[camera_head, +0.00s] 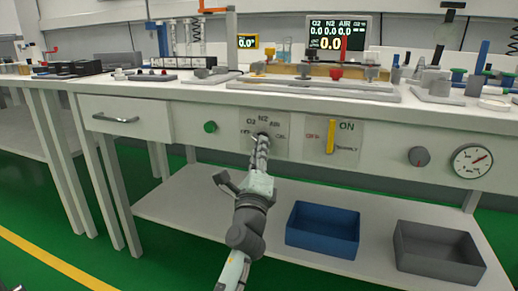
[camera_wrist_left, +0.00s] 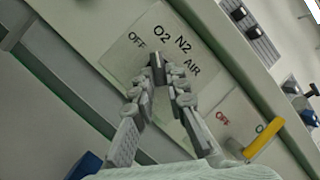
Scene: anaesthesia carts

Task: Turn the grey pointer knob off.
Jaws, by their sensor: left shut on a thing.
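The grey pointer knob (camera_wrist_left: 157,62) sits on a pale plate (camera_wrist_left: 133,70) marked OFF, O2, N2 and AIR; a CAL mark also shows in the head view. My left gripper (camera_wrist_left: 159,88) is shut on the knob, with one finger on each side of it. In the wrist view the knob's upper end lies towards the O2 mark, but its exact setting is hard to tell. In the head view my left gripper (camera_head: 262,146) reaches up to the plate and mostly hides the knob. My right gripper is not in view.
A yellow lever (camera_head: 330,137) on an ON plate stands right of the knob plate. A green button (camera_head: 210,127) is to its left. A small grey knob (camera_head: 419,156) and a dial gauge (camera_head: 472,161) are farther right. A blue bin (camera_head: 322,245) and grey bin (camera_head: 440,266) sit below.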

